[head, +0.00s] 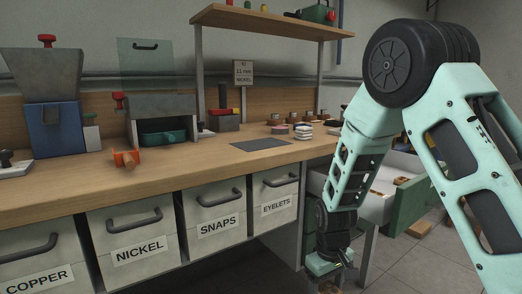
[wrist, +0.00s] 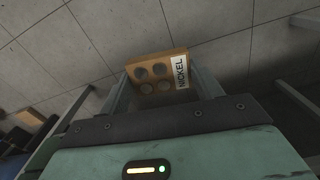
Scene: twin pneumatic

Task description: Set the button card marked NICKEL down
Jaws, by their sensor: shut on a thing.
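The button card marked NICKEL (wrist: 149,65) is a tan card with several dark round buttons and a white label at its right end. My gripper (wrist: 158,84) is shut on it, with a finger at each side. In the head view my gripper (head: 330,268) hangs low, in front of the bench and below its top, at the lower right. The card is hard to make out there. A closed drawer labelled NICKEL (head: 139,252) is under the bench, left of my gripper. In the wrist view, grey floor tiles lie beyond the card.
Closed drawers marked COPPER (head: 38,282), SNAPS (head: 217,226) and EYELETS (head: 276,206) line the bench. An open drawer (head: 376,208) with brown pieces stands behind my arm. A dark mat (head: 260,144) lies bare on the bench. A brown piece (head: 419,229) is on the floor.

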